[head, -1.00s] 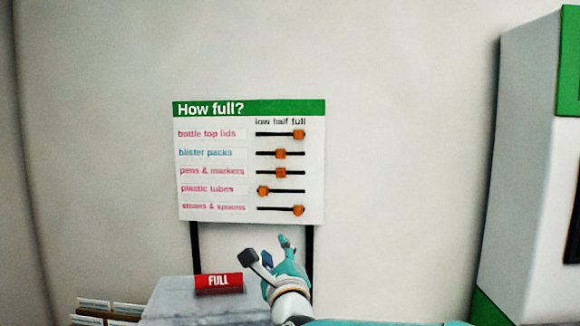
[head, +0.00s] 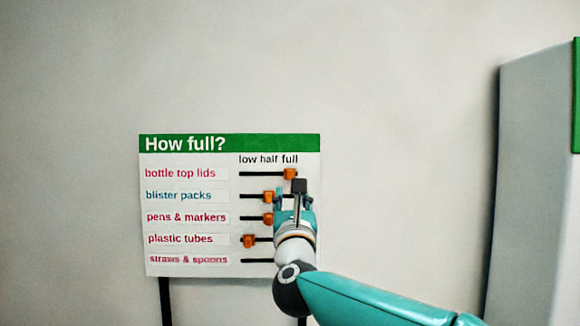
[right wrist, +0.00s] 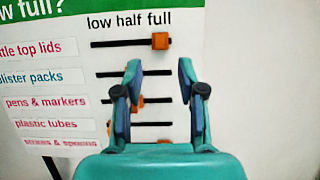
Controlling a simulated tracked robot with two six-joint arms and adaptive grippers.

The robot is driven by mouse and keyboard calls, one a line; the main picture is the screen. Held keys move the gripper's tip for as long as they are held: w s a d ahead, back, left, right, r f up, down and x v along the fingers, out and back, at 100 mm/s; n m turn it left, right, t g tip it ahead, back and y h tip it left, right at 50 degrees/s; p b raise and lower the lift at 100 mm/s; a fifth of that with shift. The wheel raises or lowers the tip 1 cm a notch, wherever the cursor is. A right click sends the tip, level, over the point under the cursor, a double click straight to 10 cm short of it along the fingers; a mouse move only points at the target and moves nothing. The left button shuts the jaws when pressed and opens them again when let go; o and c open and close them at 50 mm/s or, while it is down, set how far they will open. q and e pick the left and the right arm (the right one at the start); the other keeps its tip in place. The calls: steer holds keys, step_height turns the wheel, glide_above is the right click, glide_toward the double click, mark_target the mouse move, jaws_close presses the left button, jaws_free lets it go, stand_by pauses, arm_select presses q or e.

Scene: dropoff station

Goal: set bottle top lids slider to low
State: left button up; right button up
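The "How full?" board (head: 230,270) stands upright before the wall. Its bottle top lids slider, an orange knob (head: 290,174) on a black track (head: 258,173), sits at the right end, under "full". The knob also shows in the right wrist view (right wrist: 160,41). My right gripper (head: 294,196) is before the board, just below that knob in the picture. In the right wrist view its two fingers (right wrist: 160,76) are open with nothing between them, and the knob appears above the gap. No contact with it shows. My left gripper is out of view.
The blister packs (head: 268,197) and pens & markers (head: 268,218) knobs are near half, close to my right gripper. The plastic tubes knob (head: 249,241) is at low. A grey cabinet (head: 535,190) stands at the right. Bare wall surrounds the board.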

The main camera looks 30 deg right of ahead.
mark_target(290, 176)
steer(key=p+x, duration=0.4)
steer(key=x, duration=0.4)
steer(key=shift+r, duration=0.1)
steer(key=shift+w+d+p, duration=0.25)
steer(key=shift+w+p, duration=0.15)
steer(key=shift+w, duration=0.1)
steer(key=shift+c, duration=0.3)
jaws_close()
